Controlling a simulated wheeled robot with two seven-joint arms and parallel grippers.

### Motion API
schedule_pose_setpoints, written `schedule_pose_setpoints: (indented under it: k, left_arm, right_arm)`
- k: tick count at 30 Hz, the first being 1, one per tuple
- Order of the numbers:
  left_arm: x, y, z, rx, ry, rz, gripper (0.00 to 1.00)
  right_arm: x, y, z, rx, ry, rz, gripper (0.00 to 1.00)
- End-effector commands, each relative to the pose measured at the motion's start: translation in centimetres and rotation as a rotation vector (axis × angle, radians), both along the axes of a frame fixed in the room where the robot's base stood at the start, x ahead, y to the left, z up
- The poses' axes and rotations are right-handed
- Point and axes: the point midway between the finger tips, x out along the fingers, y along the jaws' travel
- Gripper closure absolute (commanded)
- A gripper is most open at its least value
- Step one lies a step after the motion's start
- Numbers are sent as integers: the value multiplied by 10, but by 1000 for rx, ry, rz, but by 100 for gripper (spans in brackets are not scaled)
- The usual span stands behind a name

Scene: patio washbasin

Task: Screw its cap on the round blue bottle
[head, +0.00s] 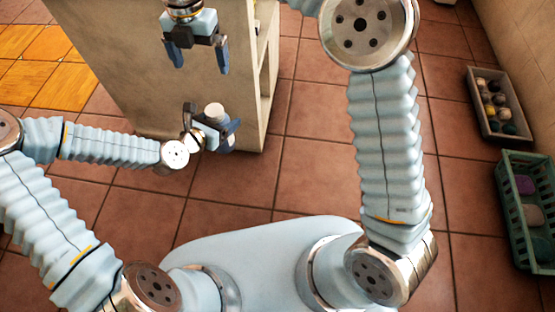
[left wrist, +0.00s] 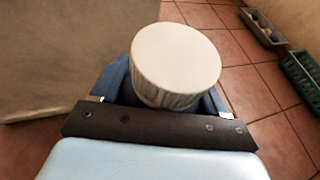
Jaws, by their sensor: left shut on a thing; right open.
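A round cream cap with a flat top and ribbed side (left wrist: 175,60) stands upright at my left gripper in the left wrist view. It also shows in the head view (head: 213,111). My left gripper (head: 222,136) is shut just below the cap, on what appears to be the round blue bottle. The fingers and the cap hide the bottle's body, and its blue cannot be told apart from the blue fingers. Whether the cap is fully tight cannot be told. My right gripper (head: 200,63) is open and empty, fingers down, above and apart from the cap in the head view.
A beige washbasin block (head: 130,70) with open shelves on its right side stands close behind the grippers. A grey crate (head: 483,117) and a green basket (head: 516,232), both holding round things, stand on the tiled floor at the right. The floor between is clear.

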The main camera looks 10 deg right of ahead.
Motion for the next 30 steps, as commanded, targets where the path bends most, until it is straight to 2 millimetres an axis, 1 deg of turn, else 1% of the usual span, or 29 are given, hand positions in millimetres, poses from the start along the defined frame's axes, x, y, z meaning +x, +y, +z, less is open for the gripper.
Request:
schedule_pose_setpoints:
  k: [1, 2, 5, 6, 8, 9, 11, 12, 14, 15, 17, 18, 19, 21, 24, 27, 30]
  left_arm:
    - [0, 0, 0, -1, -2, 0, 100]
    - [0, 0, 0, -1, -2, 0, 100]
    - [0, 0, 0, -1, -2, 0, 100]
    - [0, 0, 0, -1, -2, 0, 100]
    - [0, 0, 1, -1, -2, 0, 100]
    - [0, 0, 1, -1, -2, 0, 100]
    - [0, 0, 1, -1, -2, 0, 100]
    - [0, 0, 1, -1, -2, 0, 100]
    - [0, 0, 1, -1, -2, 0, 100]
    - [0, 0, 1, -1, -2, 0, 100]
    - [0, 0, 1, -1, -2, 0, 100]
    - [0, 0, 1, -1, -2, 0, 100]
    - [0, 0, 1, -1, -2, 0, 100]
    - [0, 0, 1, -1, -2, 0, 100]
    - [0, 0, 1, -1, -2, 0, 100]
    - [0, 0, 1, -1, -2, 0, 100]
    - [0, 0, 1, -1, -2, 0, 100]
  right_arm:
    - [4, -4, -19, 2, 14, -56, 0]
    - [7, -7, -33, 7, 22, -106, 0]
    - [16, -21, -96, 37, 62, -350, 0]
    - [17, -30, -128, 50, 86, -479, 0]
    - [14, -47, -179, 68, 127, -700, 0]
    - [9, -61, -212, 79, 157, -861, 0]
    - [-3, -82, -260, 89, 203, -1111, 0]
    - [-15, -97, -290, 93, 234, -1287, 0]
    - [-38, -115, -328, 101, 286, -1543, 0]
    - [-56, -120, -344, 116, 324, -1696, 0]
    - [-84, -126, -363, 134, 382, -1911, 0]
    - [-101, -130, -373, 140, 414, -2050, 0]
    - [-114, -134, -379, 142, 436, -2151, 0]
    - [-140, -142, -389, 144, 475, -2361, 0]
    - [-170, -152, -395, 141, 508, -2597, 0]
    - [-188, -159, -397, 140, 522, -2749, 0]
    - [-196, -163, -397, 141, 525, -2822, 0]
